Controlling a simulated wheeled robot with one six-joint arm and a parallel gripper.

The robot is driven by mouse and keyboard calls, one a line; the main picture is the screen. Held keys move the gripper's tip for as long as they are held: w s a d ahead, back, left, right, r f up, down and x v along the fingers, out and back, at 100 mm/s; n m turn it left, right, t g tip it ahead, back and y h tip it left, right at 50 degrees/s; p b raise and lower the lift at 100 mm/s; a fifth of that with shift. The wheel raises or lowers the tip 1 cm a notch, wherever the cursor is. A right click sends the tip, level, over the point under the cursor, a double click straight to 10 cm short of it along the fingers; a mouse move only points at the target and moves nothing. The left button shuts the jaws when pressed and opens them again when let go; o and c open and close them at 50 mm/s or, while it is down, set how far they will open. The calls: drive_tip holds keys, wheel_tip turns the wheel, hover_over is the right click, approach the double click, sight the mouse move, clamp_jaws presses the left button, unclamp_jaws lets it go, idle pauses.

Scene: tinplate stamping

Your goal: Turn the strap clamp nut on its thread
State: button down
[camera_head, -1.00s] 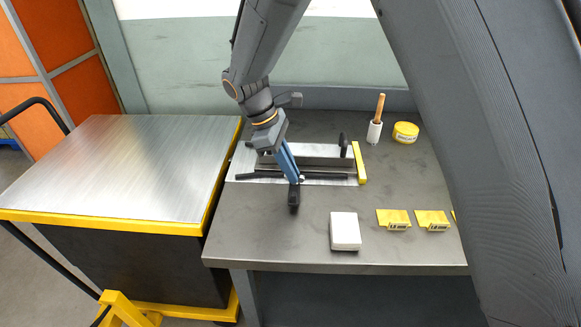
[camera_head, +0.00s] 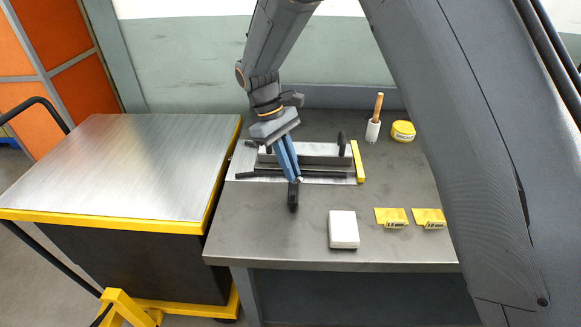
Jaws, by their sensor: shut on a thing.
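My gripper (camera_head: 292,182) points down at the front edge of a metal fixture (camera_head: 338,178) on the grey bench, its blue fingers shut on a small part there. A dark knob-like piece (camera_head: 293,197) shows just below the fingertips. I take it to be part of the strap clamp; the nut itself is hidden at the fingers. A dark bar (camera_head: 325,174), likely the strap, runs left to right along the fixture. The thread cannot be made out. A dark upright round piece (camera_head: 341,143) stands at the fixture's right back.
A yellow bar (camera_head: 358,163) edges the fixture's right side. A white block (camera_head: 344,229) and yellow tags (camera_head: 391,218) lie at the front. A brush in a white cup (camera_head: 373,131) and a yellow tin (camera_head: 403,131) stand behind. A sheet-topped cart (camera_head: 130,165) adjoins on the left.

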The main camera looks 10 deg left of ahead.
drive_tip(key=c, duration=1.8)
unclamp_jaws()
drive_tip(key=shift+c, duration=0.2)
drive_tip(key=b+v, duration=0.2)
drive_tip(key=v, duration=0.6)
drive_tip(key=s+d+f+m+t+y, duration=0.1)
drive_tip(key=s+d+m, duration=0.1)
drive_tip(key=d, duration=0.6)
drive_tip(key=s+d+f+m+y, duration=0.1)
drive_tip(key=s+d+m+y, duration=0.15)
drive_tip(key=d, duration=0.45)
drive_tip(key=s+d+f+m+t, duration=0.2)
drive_tip(key=s+d+m, duration=0.5)
drive_tip(key=s+d, duration=0.5)
drive_tip(key=shift+s+d+f, duration=0.25)
drive_tip(key=shift+d+f, duration=0.15)
drive_tip(key=shift+d, duration=0.3)
